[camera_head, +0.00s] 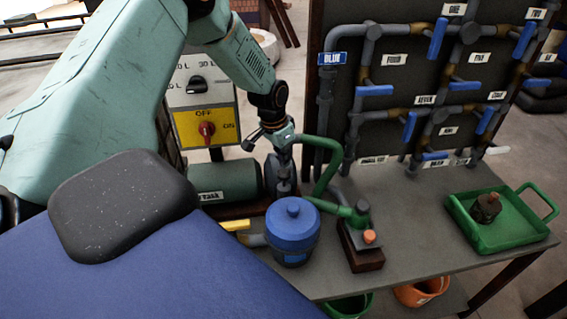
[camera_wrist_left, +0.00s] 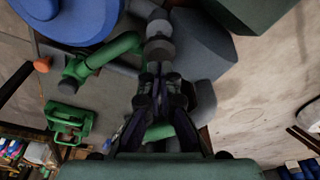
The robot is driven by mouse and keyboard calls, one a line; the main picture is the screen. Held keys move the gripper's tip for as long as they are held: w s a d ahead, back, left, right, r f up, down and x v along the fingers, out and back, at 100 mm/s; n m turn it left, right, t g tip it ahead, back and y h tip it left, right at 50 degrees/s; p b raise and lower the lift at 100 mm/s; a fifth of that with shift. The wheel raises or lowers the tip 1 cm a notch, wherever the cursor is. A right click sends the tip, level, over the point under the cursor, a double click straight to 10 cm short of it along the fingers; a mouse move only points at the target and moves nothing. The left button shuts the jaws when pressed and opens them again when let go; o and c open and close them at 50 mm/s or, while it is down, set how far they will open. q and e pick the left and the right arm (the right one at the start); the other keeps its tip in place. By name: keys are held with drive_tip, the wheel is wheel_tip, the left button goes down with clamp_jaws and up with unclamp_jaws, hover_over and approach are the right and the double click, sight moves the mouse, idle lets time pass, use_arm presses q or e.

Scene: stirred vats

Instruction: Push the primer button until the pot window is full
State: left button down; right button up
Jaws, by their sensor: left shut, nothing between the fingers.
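My left gripper (camera_head: 284,158) points down above the pump end, between the green tank and the green pipe. Its fingers are shut with nothing between them; they also show shut in the left wrist view (camera_wrist_left: 160,88). Just past the fingertips is a grey round stem (camera_wrist_left: 159,40), which may be the primer button; I cannot tell whether they touch. The blue lidded pot (camera_head: 291,233) stands in front of the gripper, with its rim at the top left of the left wrist view (camera_wrist_left: 65,28). A lighter patch low on the pot is too small to read as a window level.
A green pipe (camera_head: 330,170) bends beside the gripper to a block with an orange knob (camera_head: 370,237). A green tray (camera_head: 500,238) holds a brown item at right. A pipe board with blue levers (camera_head: 373,90) stands behind. The bench between block and tray is clear.

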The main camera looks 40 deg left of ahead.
wheel_tip(320, 180, up, 6)
drive_tip(key=p, duration=0.5)
drive_tip(key=shift+f, duration=0.1)
idle(0.4)
